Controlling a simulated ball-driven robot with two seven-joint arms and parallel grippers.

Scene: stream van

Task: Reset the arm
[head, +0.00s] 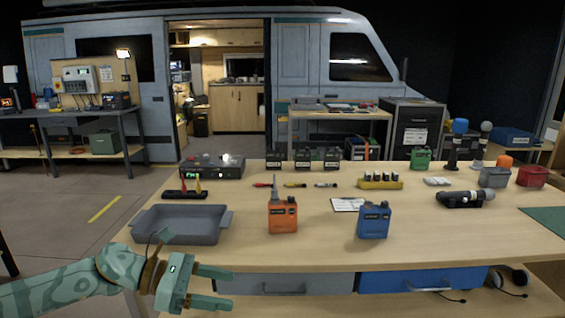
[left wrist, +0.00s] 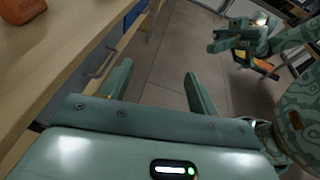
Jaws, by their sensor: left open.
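My left gripper (head: 231,288) is open and empty at the front edge of the workbench (head: 330,255), left of centre in the head view. Its fingers point right, in front of the grey drawer. In the left wrist view, its two fingers (left wrist: 158,72) stand apart with only floor showing between them. My right gripper (left wrist: 228,40) shows small at the upper right of the left wrist view, apart from the left one; its jaw gap is unclear. It is not seen in the head view.
A grey drawer (head: 270,284) and a blue drawer (head: 415,280) lie below the edge. Floor (head: 60,200) left of the bench is open.

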